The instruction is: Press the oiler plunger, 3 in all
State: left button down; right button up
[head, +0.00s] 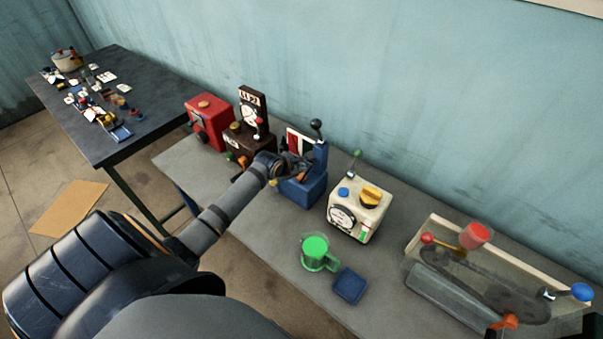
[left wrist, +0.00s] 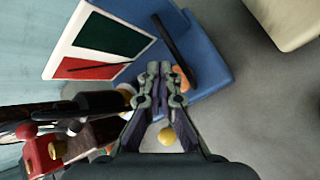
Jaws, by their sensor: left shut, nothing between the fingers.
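My left gripper (head: 297,170) is at the blue machine (head: 305,190), in front of its red, white and dark panel. In the left wrist view the fingertips (left wrist: 160,75) are together and hold nothing. They overlap the blue body (left wrist: 205,55), close to an orange part (left wrist: 181,78); I cannot tell whether they touch it. A black ball-topped lever (head: 316,125) rises from the machine's top. I cannot make out for certain which part is the oiler plunger; the gripper hides part of the machine's front. My right gripper is not in view.
The brown dial machine (head: 250,140) and red box (head: 208,120) stand left of the blue machine. The cream box (head: 358,212), green-filled mug (head: 316,252) and blue pad (head: 350,286) are to its right. A chain tray (head: 415,238) is far right. A dark table (head: 150,90) stands behind left.

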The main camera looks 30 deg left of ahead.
aim_at(300, 177)
pick_arm(q)
jog(key=shift+r+p, duration=0.4)
jog(key=shift+r, duration=0.25)
jog(key=shift+r+p, duration=0.45)
jog(key=shift+r, duration=0.6)
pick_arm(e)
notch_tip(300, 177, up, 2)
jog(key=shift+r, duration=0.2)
